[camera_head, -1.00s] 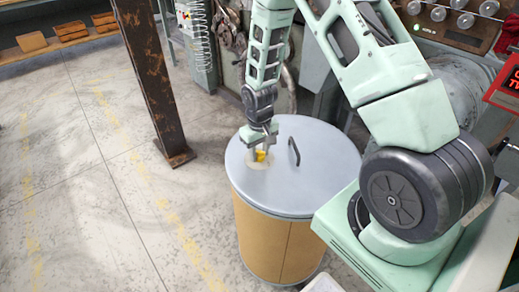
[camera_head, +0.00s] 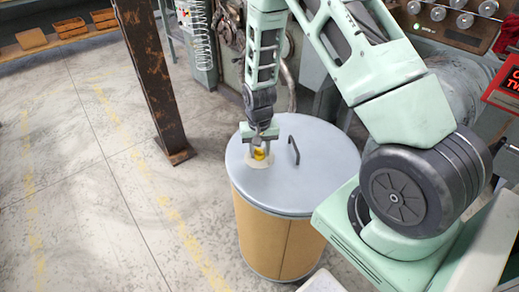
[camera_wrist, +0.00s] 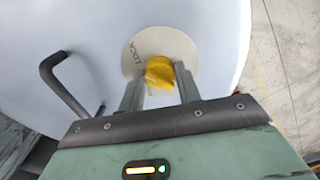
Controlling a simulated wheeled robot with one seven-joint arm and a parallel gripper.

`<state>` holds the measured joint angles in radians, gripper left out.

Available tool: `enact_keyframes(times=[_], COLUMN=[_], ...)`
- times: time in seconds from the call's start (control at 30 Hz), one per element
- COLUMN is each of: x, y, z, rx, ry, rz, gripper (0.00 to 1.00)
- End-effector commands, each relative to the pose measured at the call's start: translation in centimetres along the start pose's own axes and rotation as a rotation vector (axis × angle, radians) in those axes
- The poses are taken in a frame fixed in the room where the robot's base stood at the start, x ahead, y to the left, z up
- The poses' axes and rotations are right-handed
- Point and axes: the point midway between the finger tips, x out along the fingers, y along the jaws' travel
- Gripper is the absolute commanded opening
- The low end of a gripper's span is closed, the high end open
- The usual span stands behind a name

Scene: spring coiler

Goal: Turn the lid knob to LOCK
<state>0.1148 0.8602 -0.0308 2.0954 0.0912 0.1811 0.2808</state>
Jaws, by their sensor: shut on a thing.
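A yellow knob (camera_head: 259,154) stands on a pale round plate on the grey lid (camera_head: 315,165) of a tan drum (camera_head: 275,240). In the wrist view the knob (camera_wrist: 160,72) sits near the middle of the plate (camera_wrist: 178,44), and lettering that reads LOCK shows on the plate, left of the knob. My gripper (camera_head: 259,149) points down at the lid and is shut on the knob, one finger on each side. The lower part of the knob is partly hidden by my fingers. I cannot tell exactly which mark the knob points to.
A black handle (camera_head: 293,150) rises from the lid right of the knob; in the wrist view it is at the left. A rusty post (camera_head: 150,75) stands left of the drum. Machinery stands behind. The floor at the left is clear.

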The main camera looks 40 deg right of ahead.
Motion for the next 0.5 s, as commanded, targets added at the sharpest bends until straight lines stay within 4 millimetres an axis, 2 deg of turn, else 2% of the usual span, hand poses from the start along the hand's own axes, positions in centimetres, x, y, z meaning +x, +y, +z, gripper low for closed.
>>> enact_keyframes(times=[0.23,0.27,0.33,0.5], x=[-0.01,-0.01,-0.01,-0.01], y=[-0.03,-0.03,-0.02,-0.01], z=[-0.06,-0.06,-0.05,-0.02], rx=[0.002,0.002,0.001,0.001], ry=[0.001,0.001,0.001,0.000], rz=[-0.001,-0.001,-0.001,0.000], gripper=[0.11,0.36,0.56,0.56])
